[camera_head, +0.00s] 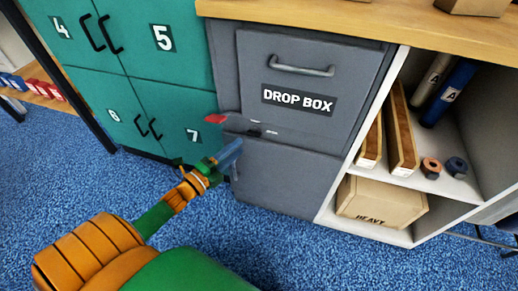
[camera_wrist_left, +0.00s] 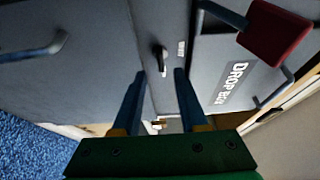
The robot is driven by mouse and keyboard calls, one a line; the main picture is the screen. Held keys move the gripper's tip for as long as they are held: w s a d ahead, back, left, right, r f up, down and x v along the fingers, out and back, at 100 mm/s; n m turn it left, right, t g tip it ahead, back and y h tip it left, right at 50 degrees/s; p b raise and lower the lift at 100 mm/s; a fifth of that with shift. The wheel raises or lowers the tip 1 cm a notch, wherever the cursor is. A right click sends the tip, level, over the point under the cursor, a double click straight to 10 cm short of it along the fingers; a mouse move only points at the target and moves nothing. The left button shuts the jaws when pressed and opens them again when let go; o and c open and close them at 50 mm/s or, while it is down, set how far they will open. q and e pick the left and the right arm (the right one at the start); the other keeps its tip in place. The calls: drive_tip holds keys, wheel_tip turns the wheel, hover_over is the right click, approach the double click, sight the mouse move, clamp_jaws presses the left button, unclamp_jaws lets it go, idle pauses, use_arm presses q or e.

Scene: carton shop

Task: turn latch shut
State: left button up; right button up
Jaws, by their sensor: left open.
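The grey drop box cabinet (camera_head: 250,80) stands at the centre of the head view, with a barred handle above its label. A small dark latch piece (camera_head: 254,131) sits at the seam below the upper door. In the left wrist view a dark latch knob (camera_wrist_left: 161,60) stands out beyond the fingertips, roughly in line with the gap. A red-tipped lever (camera_head: 215,118) sticks out at the cabinet's left; its red end (camera_wrist_left: 275,32) shows at upper right in the wrist view. My left gripper (camera_head: 230,152) is open and empty, in front of the cabinet. My right gripper is out of view.
Green lockers (camera_head: 150,85) stand to the left of the cabinet. A white shelf (camera_head: 435,183) on the right holds tubes, rolls and a heavy carton (camera_head: 378,203). A wooden worktop (camera_head: 420,30) runs above. Blue carpet (camera_head: 60,185) is clear in front.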

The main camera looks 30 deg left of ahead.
sight(251, 136)
use_arm(q)
drive_tip(key=w, duration=0.3)
drive_tip(key=w+d+b, duration=0.1)
drive_tip(key=w, duration=0.1)
drive_tip(key=shift+w+r, duration=0.1)
drive_tip(key=shift+w, duration=0.2)
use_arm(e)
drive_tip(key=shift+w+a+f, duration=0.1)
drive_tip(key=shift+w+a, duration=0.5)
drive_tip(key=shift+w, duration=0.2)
use_arm(q)
drive_tip(key=shift+c, duration=0.2)
clamp_jaws()
